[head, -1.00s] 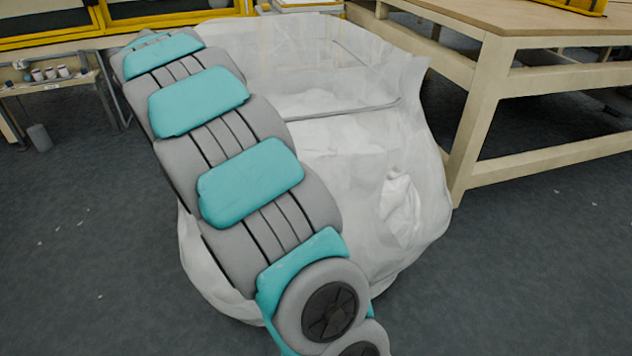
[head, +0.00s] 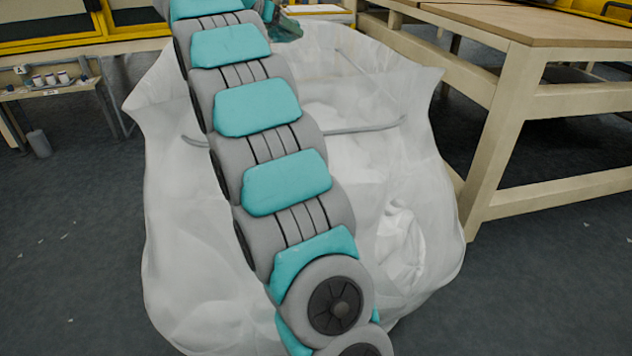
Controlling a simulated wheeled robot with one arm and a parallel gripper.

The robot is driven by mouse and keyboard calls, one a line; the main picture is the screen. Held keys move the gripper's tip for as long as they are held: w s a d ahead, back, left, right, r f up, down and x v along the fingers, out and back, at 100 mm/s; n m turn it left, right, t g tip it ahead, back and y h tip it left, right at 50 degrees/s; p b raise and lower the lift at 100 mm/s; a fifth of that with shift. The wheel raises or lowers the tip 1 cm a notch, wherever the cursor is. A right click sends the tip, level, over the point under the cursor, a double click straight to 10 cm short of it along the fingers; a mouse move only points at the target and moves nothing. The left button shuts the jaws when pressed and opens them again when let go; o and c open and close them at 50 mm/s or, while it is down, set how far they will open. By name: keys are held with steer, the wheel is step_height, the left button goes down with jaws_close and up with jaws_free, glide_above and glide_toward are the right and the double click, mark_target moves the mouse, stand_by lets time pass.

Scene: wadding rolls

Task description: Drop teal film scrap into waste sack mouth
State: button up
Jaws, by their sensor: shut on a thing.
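The waste sack (head: 190,270) is a large, translucent white bag standing on the floor. Its wide mouth faces up, with pale crumpled material inside. My grey and teal arm runs up across the sack and hides part of its mouth. At the top of the head view, a dark part of my gripper (head: 268,11) shows at the arm's far end, mostly cut off or hidden. The teal film scrap (head: 287,27) shows beside it, held by my gripper near the far rim of the sack, seen over the mouth's far side. Its height above the rim is hard to tell.
A wooden workbench (head: 500,150) stands close to the sack's right side. A small side table (head: 50,90) with several small cups is at the left. Yellow-framed units line the back. Grey floor is open at the left front, with small pale scraps.

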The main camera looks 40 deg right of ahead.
steer(key=shift+a+f+b, duration=0.1)
steer(key=shift+f+b, duration=1.1)
steer(key=shift+f, duration=1.6)
steer(key=o, duration=1.3)
steer(key=shift+o, duration=0.2)
steer(key=v, duration=0.7)
steer(key=shift+a+r, duration=0.15)
steer(key=shift+a, duration=0.2)
steer(key=shift+s+r, duration=0.1)
steer(key=shift+s, duration=0.05)
